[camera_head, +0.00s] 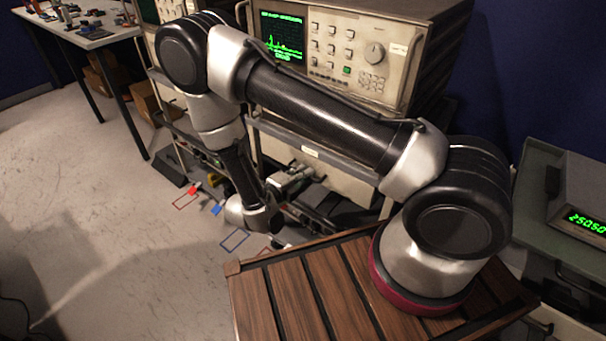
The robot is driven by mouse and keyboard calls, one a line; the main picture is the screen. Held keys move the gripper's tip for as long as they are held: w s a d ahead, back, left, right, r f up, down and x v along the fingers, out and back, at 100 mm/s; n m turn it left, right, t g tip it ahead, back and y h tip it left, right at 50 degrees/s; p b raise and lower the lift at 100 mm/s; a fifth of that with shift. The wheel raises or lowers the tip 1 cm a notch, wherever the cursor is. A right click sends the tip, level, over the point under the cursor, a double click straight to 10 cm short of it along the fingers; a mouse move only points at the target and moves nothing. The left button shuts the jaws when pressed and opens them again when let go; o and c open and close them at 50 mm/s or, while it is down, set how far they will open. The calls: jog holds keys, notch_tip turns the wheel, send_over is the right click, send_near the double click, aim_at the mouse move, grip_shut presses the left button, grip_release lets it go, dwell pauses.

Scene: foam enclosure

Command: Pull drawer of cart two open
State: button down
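A grey cart (325,143) stands in the middle, carrying a beige instrument with a green trace screen. Below its top shelf is a pale front panel (345,180) with a small label (310,152), which may be a drawer; I see no clear gap showing it open. Which cart is number two cannot be read. My arm reaches over from the right and bends down in front of the cart. My gripper (290,183) seems to be beside the wrist, low at the cart's front. Its fingers are too small and cluttered to tell their state or any contact.
The instrument (340,50) fills the cart top. Another cart stands behind my arm at the left. A table (85,35) with small parts is at the far left. Red and blue outlines (235,240) mark the floor. A green case (555,240) stands right. The left floor is clear.

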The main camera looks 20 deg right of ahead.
jog(key=f+v, duration=0.2)
jog(key=v, duration=0.9)
jog(key=f+v, duration=0.2)
jog(key=v, duration=1)
jog(key=shift+s+a+f, duration=0.2)
jog(key=shift+a+f, duration=0.15)
jog(key=c, duration=1.6)
grip_release()
jog(key=v, duration=1.2)
jog(key=shift+a, duration=0.1)
